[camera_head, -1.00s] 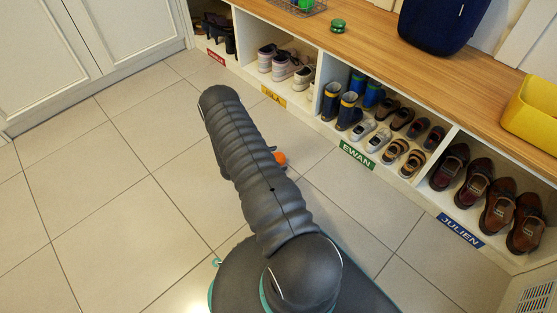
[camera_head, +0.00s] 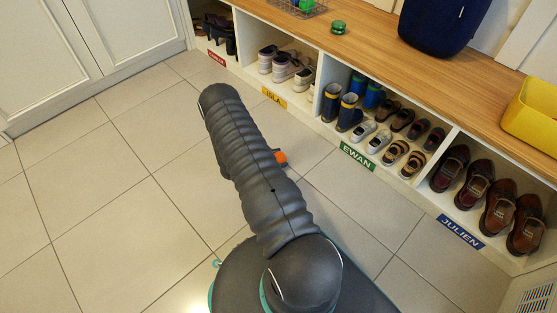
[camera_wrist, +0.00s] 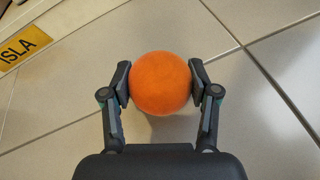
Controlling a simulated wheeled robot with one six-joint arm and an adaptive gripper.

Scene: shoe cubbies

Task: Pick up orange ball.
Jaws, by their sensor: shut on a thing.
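The orange ball (camera_wrist: 160,83) sits between the two fingers of my gripper (camera_wrist: 160,82) in the wrist view, with a finger pad against each side. My gripper is shut on it. Tiled floor shows below the ball; I cannot tell how far the ball is from it. In the head view only a small part of the orange ball (camera_head: 280,157) shows at the right side of my arm. My arm hides the rest of it and the gripper.
White cubbies with several pairs of shoes run along the right, under a wooden bench top (camera_head: 385,60). A yellow bin (camera_head: 530,115), a dark blue bag (camera_head: 440,22) and a green object (camera_head: 338,27) stand on it. The tiled floor (camera_head: 110,190) at left is clear.

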